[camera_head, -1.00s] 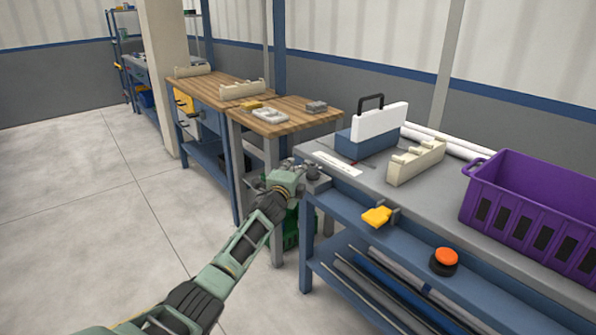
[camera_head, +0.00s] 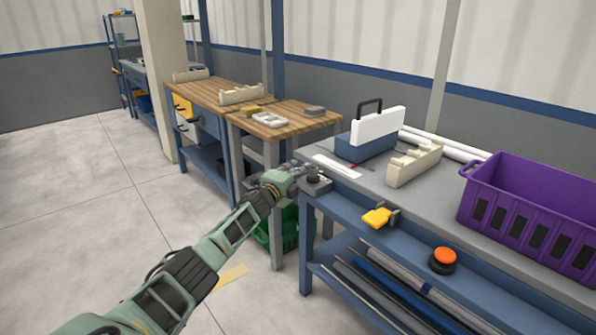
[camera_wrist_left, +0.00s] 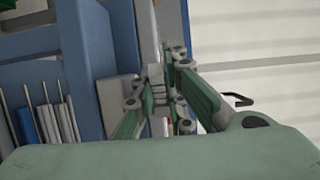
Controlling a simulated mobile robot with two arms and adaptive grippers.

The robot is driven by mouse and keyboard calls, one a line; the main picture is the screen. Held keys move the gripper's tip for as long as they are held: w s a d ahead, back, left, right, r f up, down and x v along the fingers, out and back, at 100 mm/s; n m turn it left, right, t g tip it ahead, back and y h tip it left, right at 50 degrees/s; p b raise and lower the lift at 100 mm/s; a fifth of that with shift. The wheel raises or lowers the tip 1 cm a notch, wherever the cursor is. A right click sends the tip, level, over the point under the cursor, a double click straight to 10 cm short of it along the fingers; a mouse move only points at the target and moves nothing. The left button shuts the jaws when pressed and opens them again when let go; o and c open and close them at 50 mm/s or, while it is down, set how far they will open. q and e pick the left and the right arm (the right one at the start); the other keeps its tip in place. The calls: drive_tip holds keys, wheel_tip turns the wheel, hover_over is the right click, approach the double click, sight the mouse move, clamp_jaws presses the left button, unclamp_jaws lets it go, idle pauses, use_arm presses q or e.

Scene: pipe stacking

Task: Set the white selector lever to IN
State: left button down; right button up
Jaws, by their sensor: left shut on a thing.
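My left gripper (camera_head: 303,171) is at the near left corner of the grey workbench top, beside a small grey box with a dark round part (camera_head: 316,182). Its fingers also show in the left wrist view (camera_wrist_left: 158,100), shut on a slim pale piece that looks like the white selector lever; the fingers hide most of it. A white label strip (camera_head: 338,166) with a red mark lies on the bench beside the gripper. Its lettering is too small to read, so the lever's setting cannot be told. My right gripper is not in view.
A white and blue case with a black handle (camera_head: 378,128), a cream pipe rack (camera_head: 414,166) and a purple crate (camera_head: 535,222) stand on the bench. Wooden tables (camera_head: 285,118) stand behind.

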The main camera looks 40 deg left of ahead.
use_arm(q)
drive_tip(key=c, duration=1.8)
unclamp_jaws()
drive_tip(key=shift+f, duration=0.3)
drive_tip(key=shift+r, duration=0.1)
drive_tip(key=s, duration=0.4)
drive_tip(key=s+d, duration=0.1)
drive_tip(key=s, duration=0.7)
drive_tip(key=shift+d, duration=0.15)
